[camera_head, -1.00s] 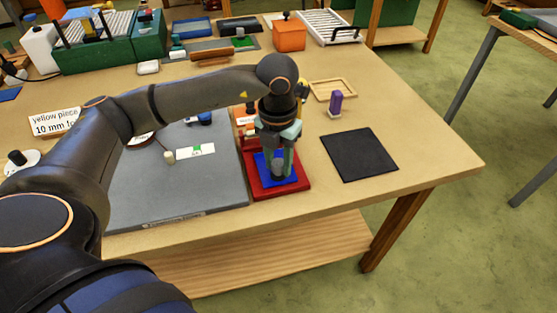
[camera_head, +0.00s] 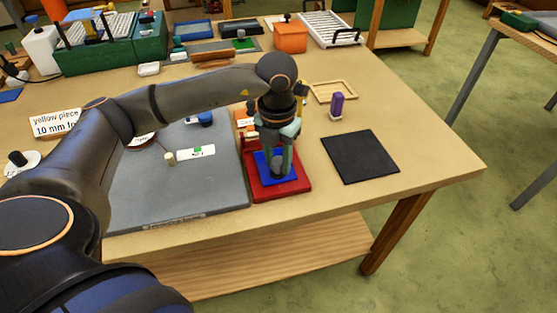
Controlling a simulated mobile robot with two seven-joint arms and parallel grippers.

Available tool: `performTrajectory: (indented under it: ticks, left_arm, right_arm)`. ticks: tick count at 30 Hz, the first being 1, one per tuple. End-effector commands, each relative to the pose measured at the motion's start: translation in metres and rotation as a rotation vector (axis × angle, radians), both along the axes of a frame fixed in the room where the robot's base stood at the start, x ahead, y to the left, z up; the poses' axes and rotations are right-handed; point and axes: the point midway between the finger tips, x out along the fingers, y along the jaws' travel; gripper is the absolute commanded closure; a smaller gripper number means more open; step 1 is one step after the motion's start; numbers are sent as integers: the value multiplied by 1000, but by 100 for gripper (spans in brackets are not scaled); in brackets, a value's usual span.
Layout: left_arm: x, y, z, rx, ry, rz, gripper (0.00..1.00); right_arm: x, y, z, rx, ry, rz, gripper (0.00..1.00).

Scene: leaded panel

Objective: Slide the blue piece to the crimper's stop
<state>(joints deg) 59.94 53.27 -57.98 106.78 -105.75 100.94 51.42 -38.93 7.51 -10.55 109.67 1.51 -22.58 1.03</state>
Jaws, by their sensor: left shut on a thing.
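The blue piece (camera_head: 262,172) lies flat on the red base of the crimper (camera_head: 299,186), near the front right of the grey board. My left gripper (camera_head: 278,172) points straight down over the blue piece and is shut on a dark knob-like part at the piece. The gripper covers the middle of the blue piece and much of the crimper behind it. The stop is hidden, so I cannot tell whether the piece touches it. My right gripper is not in view.
A black mat (camera_head: 360,157) lies to the right, with a purple item (camera_head: 337,104) and a wooden tray (camera_head: 334,90) behind it. The grey board (camera_head: 180,187) lies left of the crimper. The table's front edge is close to the crimper.

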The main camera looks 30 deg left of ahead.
Motion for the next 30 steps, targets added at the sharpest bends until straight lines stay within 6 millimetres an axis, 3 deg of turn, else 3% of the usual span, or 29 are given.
performTrajectory:
  ticks: [12,13,22,30]
  left_arm:
    - [4,5,0,0,-1,0,100]
    - [4,5,0,0,-1,0,60]
    - [4,5,0,0,-1,0,27]
    - [4,5,1,0,0,0,27]
  right_arm:
    - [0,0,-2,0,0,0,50]
    - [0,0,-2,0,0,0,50]
    - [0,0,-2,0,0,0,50]
    - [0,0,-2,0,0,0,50]
